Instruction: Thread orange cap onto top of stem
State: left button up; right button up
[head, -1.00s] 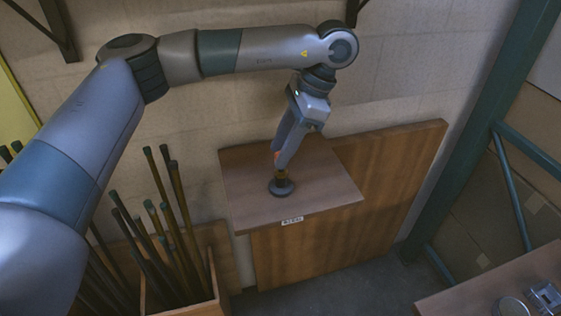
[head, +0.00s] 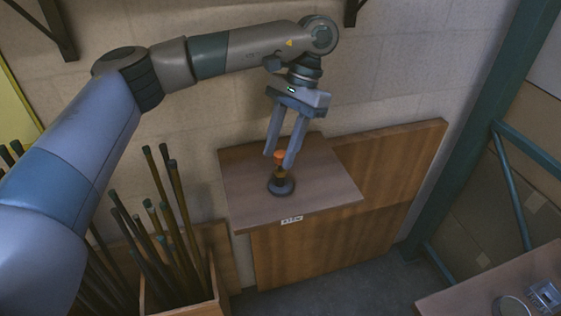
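The orange cap (head: 280,155) sits at the top of the short brass-coloured stem (head: 280,170). The stem stands upright on a dark round base (head: 281,186) on the small wooden shelf table. Whether the cap is fully threaded cannot be told at this size. A gap shows between the cap and the fingers. My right gripper is not in view.
The wooden shelf (head: 325,188) is otherwise clear around the base. A wooden bin (head: 185,307) with several upright rods stands at the left. A green steel post (head: 480,120) rises at the right. Another table (head: 470,300) with metal items is at the lower right.

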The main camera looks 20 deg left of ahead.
pick_arm(q)
grip_shut()
jog(key=shift+r+m, duration=0.1)
jog(key=shift+m, duration=0.4)
jog(key=shift+o, duration=0.5)
grip_release()
jog(key=shift+o, duration=0.6)
